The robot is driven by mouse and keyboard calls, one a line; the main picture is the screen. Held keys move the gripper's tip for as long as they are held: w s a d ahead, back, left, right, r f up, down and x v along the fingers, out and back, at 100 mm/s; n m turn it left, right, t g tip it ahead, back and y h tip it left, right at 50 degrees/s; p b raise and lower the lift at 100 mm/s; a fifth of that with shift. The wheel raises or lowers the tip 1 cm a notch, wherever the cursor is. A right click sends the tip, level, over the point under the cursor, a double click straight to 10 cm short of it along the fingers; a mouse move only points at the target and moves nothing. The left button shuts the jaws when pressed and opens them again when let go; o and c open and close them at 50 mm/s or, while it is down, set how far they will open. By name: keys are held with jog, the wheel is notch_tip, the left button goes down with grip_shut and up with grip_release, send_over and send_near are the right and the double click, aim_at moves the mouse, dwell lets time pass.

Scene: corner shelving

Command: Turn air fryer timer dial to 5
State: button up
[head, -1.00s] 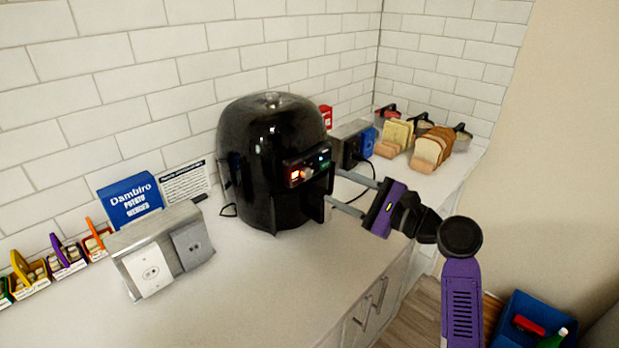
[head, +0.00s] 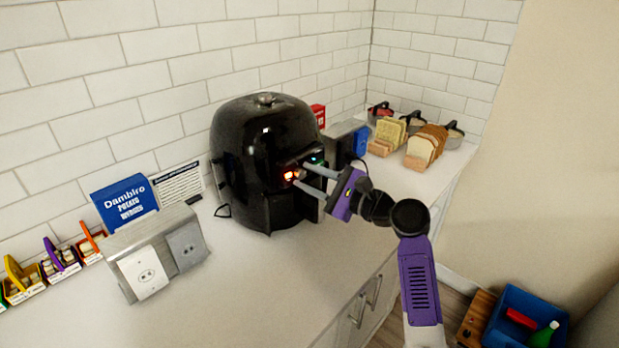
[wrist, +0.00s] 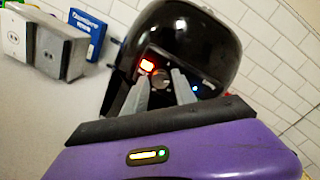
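The black air fryer (head: 245,160) stands on the counter against the tiled wall. It also shows in the wrist view (wrist: 190,38). Its front panel has red-orange and blue-green lights. A round dark dial (wrist: 160,82) sits on the panel beside the orange light in the wrist view. My gripper (head: 301,176) is open in front of the panel. In the wrist view its two fingers (wrist: 161,76) are apart, one on each side of the dial. I cannot tell whether they touch it. The dial's markings are too small to read.
A grey outlet box (head: 155,255) and a blue Dambiro box (head: 125,200) stand to the left. Bread slices (head: 425,145) in wooden racks and several lidded pots are at the back right. The front counter (head: 240,290) is clear. A blue bin (head: 535,310) is on the floor.

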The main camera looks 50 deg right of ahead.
grip_shut()
jog(key=shift+n, duration=0.4)
jog(key=n+b, duration=0.1)
jog(key=n, duration=0.4)
jog(key=shift+f, duration=0.1)
jog(key=n+h+b, duration=0.1)
jog(key=n, duration=0.4)
jog(key=shift+a+n+g, duration=0.1)
jog(key=shift+n+g, duration=0.2)
jog(key=shift+o, duration=2.4)
grip_release()
